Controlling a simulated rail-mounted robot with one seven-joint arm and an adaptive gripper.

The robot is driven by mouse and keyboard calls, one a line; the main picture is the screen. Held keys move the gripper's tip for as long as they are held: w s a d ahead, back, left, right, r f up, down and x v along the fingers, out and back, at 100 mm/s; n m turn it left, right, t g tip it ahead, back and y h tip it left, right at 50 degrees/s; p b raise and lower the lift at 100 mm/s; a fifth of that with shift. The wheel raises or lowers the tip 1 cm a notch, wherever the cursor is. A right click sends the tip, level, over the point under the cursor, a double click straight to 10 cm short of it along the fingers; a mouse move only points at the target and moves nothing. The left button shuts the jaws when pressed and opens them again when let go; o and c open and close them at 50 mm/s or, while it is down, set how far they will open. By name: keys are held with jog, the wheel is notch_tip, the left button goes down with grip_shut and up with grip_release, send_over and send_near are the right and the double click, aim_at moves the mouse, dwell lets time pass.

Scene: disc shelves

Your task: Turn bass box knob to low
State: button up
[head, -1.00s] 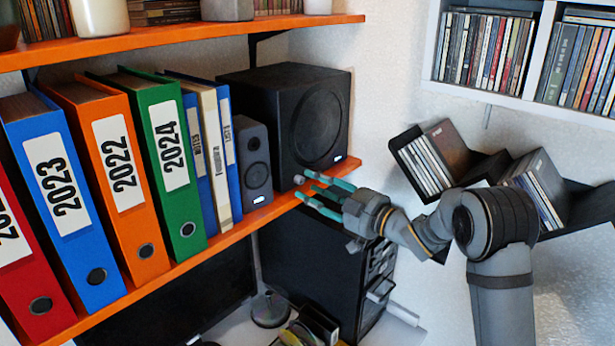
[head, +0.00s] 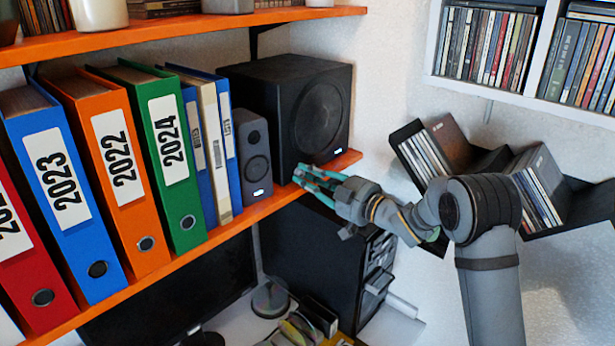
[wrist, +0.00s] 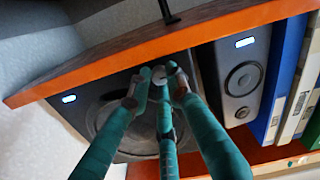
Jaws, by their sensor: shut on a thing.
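The black bass box (head: 300,112) stands on the orange shelf, with a large round cone on its front. My gripper (head: 308,178), with teal fingers, reaches the lower front of the box from the right. The front of the bass box (wrist: 92,92) appears upside down there. The fingers hide most of the knob in the head view, and its pointer setting cannot be read.
A small grey speaker (head: 253,155) stands just left of the box. Several binders, including a green one (head: 165,150), line the shelf. The orange shelf edge (head: 265,208) runs close below my fingers. A black computer tower (head: 315,262) stands beneath.

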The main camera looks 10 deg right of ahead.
jog(key=shift+r, duration=0.1)
grip_shut()
jog(key=shift+n+b, duration=0.5)
jog(key=shift+b, duration=0.6)
jog(key=n+b, duration=0.1)
jog(key=b, duration=0.1)
jog(key=n+b, duration=0.1)
jog(key=b, duration=0.1)
jog(key=shift+a+f, duration=0.1)
jog(key=shift+f, duration=0.2)
jog(key=n+b, duration=0.3)
jog(key=b, duration=0.1)
jog(key=shift+r, duration=0.1)
jog(key=shift+r+n+b, duration=0.15)
jog(key=shift+n+b, duration=0.85)
jog(key=shift+b, duration=0.2)
jog(key=o, duration=0.6)
grip_release()
jog(key=shift+a, duration=0.1)
jog(key=shift+o, duration=0.7)
